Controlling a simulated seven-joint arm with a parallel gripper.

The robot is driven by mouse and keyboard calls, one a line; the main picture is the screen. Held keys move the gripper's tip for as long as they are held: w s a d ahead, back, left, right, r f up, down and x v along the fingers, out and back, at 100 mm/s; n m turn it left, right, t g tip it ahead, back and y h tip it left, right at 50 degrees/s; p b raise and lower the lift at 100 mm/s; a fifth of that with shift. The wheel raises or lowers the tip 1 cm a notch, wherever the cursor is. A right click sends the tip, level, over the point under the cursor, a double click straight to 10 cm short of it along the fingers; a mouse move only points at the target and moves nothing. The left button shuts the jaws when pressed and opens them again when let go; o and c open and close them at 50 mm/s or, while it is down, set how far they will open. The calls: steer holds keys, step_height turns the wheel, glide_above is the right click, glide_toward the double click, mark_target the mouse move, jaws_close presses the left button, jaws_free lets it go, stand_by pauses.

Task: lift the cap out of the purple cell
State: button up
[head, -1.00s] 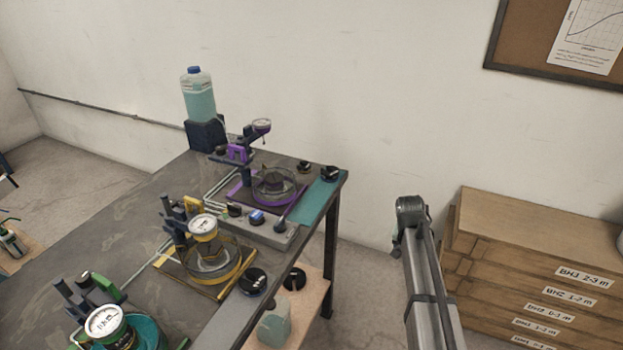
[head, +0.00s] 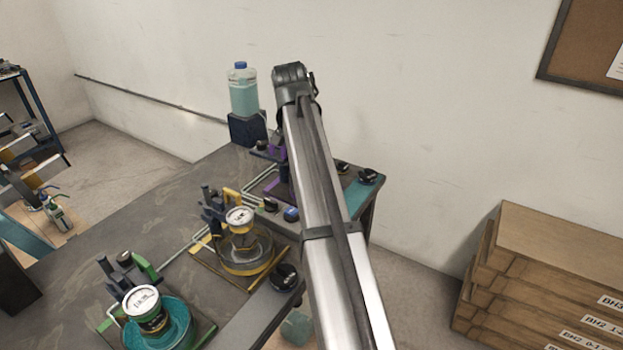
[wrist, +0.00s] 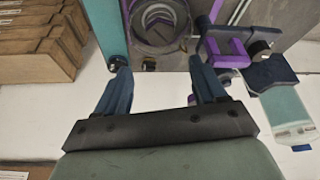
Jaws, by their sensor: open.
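The purple cell (wrist: 134,34) shows at the top of the wrist view as a round ring on a purple-edged plate, cut off by the frame's top edge. A darker round piece inside it (wrist: 160,16) looks like the cap, only partly in frame. My gripper (wrist: 161,70) is open and empty, with its two blue fingers spread in front of the cell and apart from it. In the head view my arm covers most of the purple cell; only bits of its purple base (head: 262,183) show to the left. My gripper is hidden there.
The yellow cell (head: 245,262) and green cell (head: 158,325) stand nearer on the bench. In the wrist view a purple clamp (wrist: 228,52) and a bottle (wrist: 290,110) stand right of the cell, with dark knobs (wrist: 116,62) left. Wooden boxes (head: 545,265) stand at right.

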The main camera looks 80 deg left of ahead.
steer(key=x, duration=1.3)
steer(key=shift+f, duration=0.35)
steer(key=c, duration=1)
